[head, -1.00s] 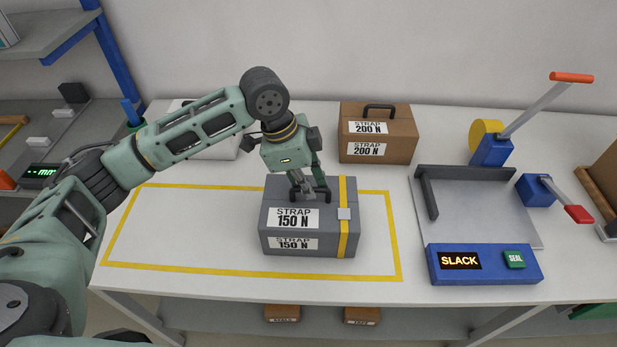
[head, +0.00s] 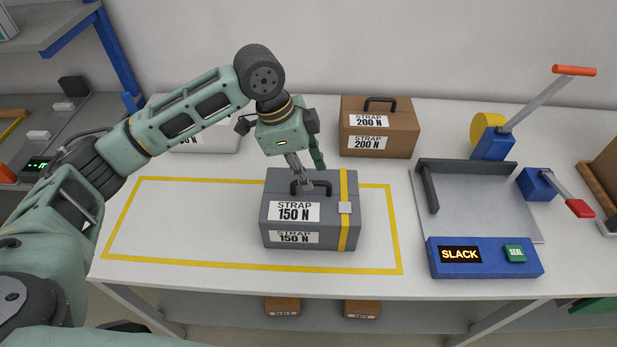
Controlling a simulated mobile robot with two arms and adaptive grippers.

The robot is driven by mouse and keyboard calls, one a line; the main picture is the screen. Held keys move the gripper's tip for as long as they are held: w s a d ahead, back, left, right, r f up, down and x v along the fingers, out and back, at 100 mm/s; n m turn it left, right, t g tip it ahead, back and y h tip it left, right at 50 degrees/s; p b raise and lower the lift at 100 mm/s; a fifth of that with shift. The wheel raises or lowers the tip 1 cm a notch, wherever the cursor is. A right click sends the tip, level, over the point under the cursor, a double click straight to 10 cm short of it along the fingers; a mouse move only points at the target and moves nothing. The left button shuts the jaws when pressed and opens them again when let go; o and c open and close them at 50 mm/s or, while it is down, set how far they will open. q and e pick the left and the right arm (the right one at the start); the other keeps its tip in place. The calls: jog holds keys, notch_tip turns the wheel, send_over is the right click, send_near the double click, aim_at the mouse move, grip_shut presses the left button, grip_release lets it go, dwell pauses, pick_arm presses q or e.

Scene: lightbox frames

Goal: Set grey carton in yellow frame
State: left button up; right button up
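The grey carton (head: 288,233) stands upright on the table, inside the right part of the yellow frame (head: 215,264) marked on the tabletop. It has a black top handle (head: 298,189), a yellow strap with a pale buckle on its right side, and "STRAP 150 N" labels. My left gripper (head: 312,173) is just above the carton's handle, its two fingers apart with nothing held between them. The left fingertip overlaps the handle in the picture, so I cannot tell whether it touches. My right gripper is not in view.
A brown carton (head: 402,142) labelled 200 N stands behind. A white case (head: 212,142) is partly hidden behind my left arm. At right is a strapping station (head: 480,200) with levers and a blue panel (head: 484,271) reading SLACK. The frame's left part is bare.

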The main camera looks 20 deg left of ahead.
pick_arm(q)
jog(key=b+v, duration=0.1)
jog(key=v, duration=0.8)
jog(key=shift+r, duration=0.3)
jog(key=shift+s+a+f, duration=0.1)
